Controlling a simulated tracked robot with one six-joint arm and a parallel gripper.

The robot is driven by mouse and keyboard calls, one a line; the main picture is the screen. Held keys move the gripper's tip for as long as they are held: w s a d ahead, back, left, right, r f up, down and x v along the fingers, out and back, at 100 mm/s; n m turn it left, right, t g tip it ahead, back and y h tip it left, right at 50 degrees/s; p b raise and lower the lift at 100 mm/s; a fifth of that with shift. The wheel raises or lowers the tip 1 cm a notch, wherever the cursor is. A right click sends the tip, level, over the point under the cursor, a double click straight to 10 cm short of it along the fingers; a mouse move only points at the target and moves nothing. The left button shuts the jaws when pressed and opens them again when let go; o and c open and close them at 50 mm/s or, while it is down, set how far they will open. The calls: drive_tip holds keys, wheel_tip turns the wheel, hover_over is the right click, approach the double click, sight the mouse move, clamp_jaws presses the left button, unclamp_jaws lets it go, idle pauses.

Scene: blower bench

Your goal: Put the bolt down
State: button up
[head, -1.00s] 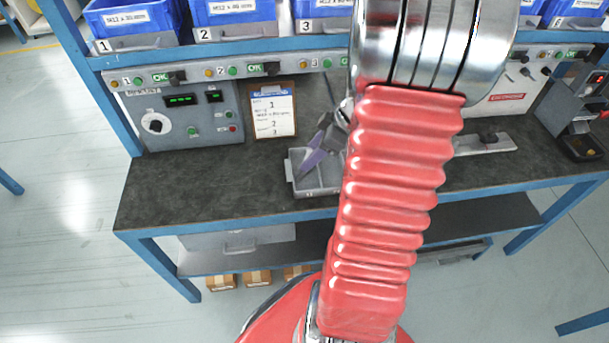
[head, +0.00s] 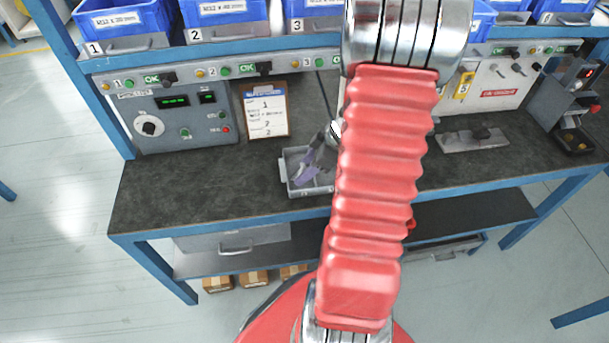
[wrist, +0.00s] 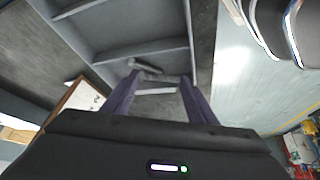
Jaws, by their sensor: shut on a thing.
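My gripper (wrist: 160,78) has two purple fingers, shut on a dark grey bolt (wrist: 146,67) that shows small at the fingertips in the wrist view. The grey divided tray (wrist: 85,35) lies beyond the fingertips there. In the head view the gripper (head: 304,170) is over the grey tray (head: 313,191) on the bench, partly covering its compartments. The bolt cannot be made out in the head view. Whether the bolt touches the tray floor cannot be told.
The dark bench top (head: 190,185) is clear left of the tray. A control box (head: 180,122) and a clipboard (head: 266,112) stand behind. Blue bins (head: 222,12) line the shelf above. A metal plate fixture (head: 472,140) is to the right.

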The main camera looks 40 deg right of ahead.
drive_tip(key=shift+f, duration=1.65)
drive_tip(key=o, duration=0.8)
drive_tip(key=v, duration=1.2)
drive_tip(key=shift+r, duration=0.1)
drive_tip(key=w+a+r+m+g+h, duration=0.1)
drive_tip(key=a+r, duration=0.4)
drive_tip(key=a, duration=0.3)
drive_tip(key=w+a+r+m+g, duration=0.1)
drive_tip(key=w+a+r, duration=0.1)
drive_tip(key=a+r, duration=0.5)
drive_tip(key=s+a+r+m, duration=0.1)
drive_tip(key=s+a+r, duration=0.1)
drive_tip(key=a, duration=0.3)
drive_tip(key=s+a+r+m+t+h, duration=0.1)
drive_tip(key=s+a+m, duration=0.1)
drive_tip(key=a, duration=0.3)
drive_tip(key=s+a+r+m+t+h, duration=0.1)
drive_tip(key=s+a+r, duration=0.1)
drive_tip(key=a, duration=0.3)
drive_tip(key=shift+s+a+r+m, duration=0.15)
drive_tip(key=shift+s+r+m, duration=0.15)
